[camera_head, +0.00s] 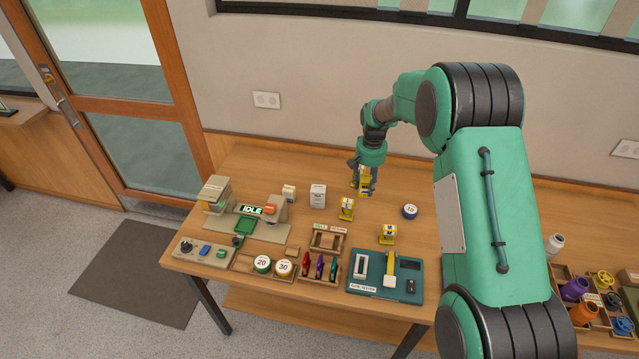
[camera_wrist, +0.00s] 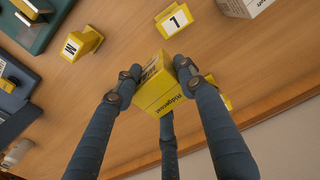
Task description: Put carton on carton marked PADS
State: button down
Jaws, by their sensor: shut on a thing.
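My gripper (camera_head: 364,172) is over the back middle of the table, its fingers shut on a yellow carton. In the wrist view the fingers (camera_wrist: 156,76) press on the sides of this yellow carton (camera_wrist: 164,102), which has dark print. Two white cartons stand left of the gripper: a larger one (camera_head: 318,195) and a smaller one (camera_head: 289,192). Part of a white carton (camera_wrist: 245,6) shows at the top of the wrist view. I cannot read PADS on any carton. I cannot tell whether the held carton touches anything below it.
Yellow labelled blocks stand nearby, one (camera_head: 347,208) just left of the gripper and one (camera_head: 388,234) in front. A blue round weight (camera_head: 410,211) lies to the right.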

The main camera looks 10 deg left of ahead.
jog(key=s+a+r+m+p, duration=0.1)
jog(key=s+a+r+p, duration=0.2)
jog(key=s+a+p, duration=0.7)
jog(key=shift+s+a+r, duration=0.2)
jog(key=shift+s+a, duration=0.2)
jog(key=shift+s, duration=1.65)
jog(key=p, duration=0.3)
send_over(318, 189)
jog(key=shift+w+f, duration=0.15)
jog(key=shift+f, duration=0.55)
jog(key=shift+f+p, duration=0.45)
jog(key=shift+f, duration=1.35)
jog(key=shift+f, duration=0.15)
